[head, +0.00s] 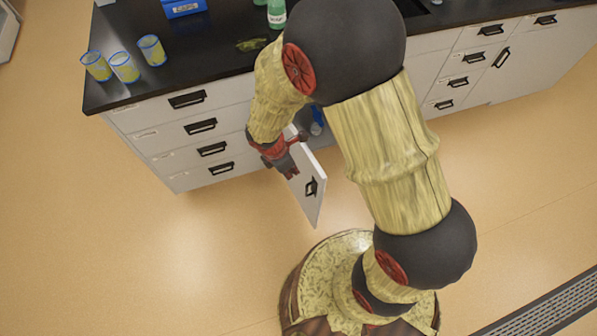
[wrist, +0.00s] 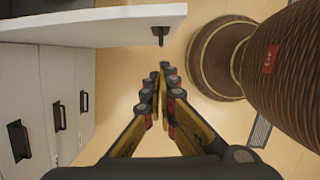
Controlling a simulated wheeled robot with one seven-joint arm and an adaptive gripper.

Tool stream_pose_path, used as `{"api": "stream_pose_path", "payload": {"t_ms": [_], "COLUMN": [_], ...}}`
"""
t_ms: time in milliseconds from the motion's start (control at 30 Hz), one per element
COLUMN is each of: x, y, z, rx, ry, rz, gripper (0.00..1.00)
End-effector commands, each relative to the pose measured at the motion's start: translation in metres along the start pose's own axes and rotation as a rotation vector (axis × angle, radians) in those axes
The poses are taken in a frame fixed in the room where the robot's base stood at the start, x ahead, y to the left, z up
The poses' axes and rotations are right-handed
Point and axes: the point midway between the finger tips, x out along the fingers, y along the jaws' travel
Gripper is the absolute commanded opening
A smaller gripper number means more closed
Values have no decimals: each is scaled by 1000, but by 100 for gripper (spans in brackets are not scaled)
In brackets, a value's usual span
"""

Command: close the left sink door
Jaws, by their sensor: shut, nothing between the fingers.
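The left sink door (head: 306,204) is a white panel with a black handle (head: 312,187). It stands open, swung out from the cabinet front. In the wrist view the door (wrist: 90,24) spans the top, with its handle (wrist: 160,34) near the free end. My gripper (head: 291,174) is by the upper part of the door in the head view and overlaps it there. In the wrist view my gripper (wrist: 165,70) is shut and empty, on the handle side of the door. I cannot tell whether it touches the panel. My arm hides part of the cabinet opening.
White drawers with black handles (head: 201,126) are left of the door, below a black countertop (head: 215,60). Several beakers (head: 124,68), a blue box (head: 184,8) and a green bottle (head: 277,14) stand on top. A blue item (head: 317,121) shows inside the cabinet. The floor left of the door is clear.

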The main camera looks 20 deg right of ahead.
Motion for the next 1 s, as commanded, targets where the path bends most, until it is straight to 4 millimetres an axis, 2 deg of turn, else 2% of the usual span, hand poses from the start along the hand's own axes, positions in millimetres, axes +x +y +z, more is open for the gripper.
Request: {"api": "stream_pose_path", "payload": {"t_ms": [33, 467, 700, 1000], "x": [11, 95, 98, 99], "y": [-1, -2, 0, -1], "z": [0, -1, 30, 39], "rx": [1, 4, 8, 4], "ry": [0, -1, 0, 0], "rz": [-3, -4, -1, -1], "gripper": [0, 0, 0, 0]}}
